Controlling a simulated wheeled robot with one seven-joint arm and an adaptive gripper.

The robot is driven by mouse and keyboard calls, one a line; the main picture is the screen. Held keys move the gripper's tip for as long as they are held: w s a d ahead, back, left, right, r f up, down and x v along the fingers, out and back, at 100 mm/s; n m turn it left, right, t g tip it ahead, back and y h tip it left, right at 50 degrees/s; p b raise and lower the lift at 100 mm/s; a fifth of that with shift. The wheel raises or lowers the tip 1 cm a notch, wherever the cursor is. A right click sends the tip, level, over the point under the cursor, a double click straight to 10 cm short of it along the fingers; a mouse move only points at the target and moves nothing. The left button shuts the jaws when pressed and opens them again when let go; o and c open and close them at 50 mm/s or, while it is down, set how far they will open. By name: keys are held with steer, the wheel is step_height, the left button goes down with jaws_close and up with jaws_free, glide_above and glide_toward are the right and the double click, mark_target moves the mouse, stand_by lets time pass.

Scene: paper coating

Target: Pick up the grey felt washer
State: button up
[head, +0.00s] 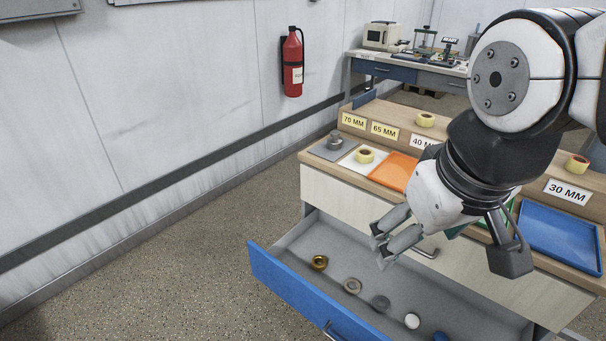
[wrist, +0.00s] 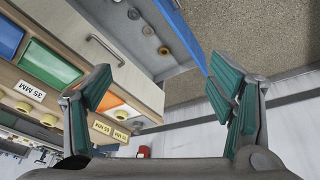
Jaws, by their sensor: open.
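A grey ring (head: 380,302), which looks like the felt washer, lies flat in the open blue-fronted drawer (head: 282,290), between a paler grey-beige ring (head: 352,286) and a white round piece (head: 412,320). The felt texture is too small to make out. In the wrist view the grey ring (wrist: 133,13) is small near the top edge, with the paler ring (wrist: 148,30) below it. My gripper (head: 382,246) is open and empty, above the drawer and apart from the rings. Its two fingers also show in the wrist view (wrist: 160,82).
A brass ring (head: 319,262) lies at the drawer's left end; a blue piece (head: 440,337) is cut off at the bottom edge. The cabinet top holds an orange tray (head: 394,169), a blue tray (head: 560,240) and tape rolls. The drawer walls and cabinet front (head: 350,215) are nearby obstacles.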

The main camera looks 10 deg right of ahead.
steer(key=w+d+f+n+g+h+b, duration=0.2)
steer(key=w+d+f+b, duration=0.25)
steer(key=w+f, duration=0.4)
steer(key=n+g+y+b, duration=0.2)
steer(key=n+y+b, duration=0.1)
steer(key=n+b, duration=0.8)
glide_above(380, 305)
steer(key=b, duration=0.2)
step_height(380, 305, down, 44)
steer(key=m, duration=0.2)
steer(key=shift+n, duration=0.3)
step_height(380, 305, down, 14)
steer(key=b, duration=0.5)
steer(key=shift+a+f, duration=0.1)
steer(key=shift+f, duration=0.15)
steer(key=c, duration=0.9)
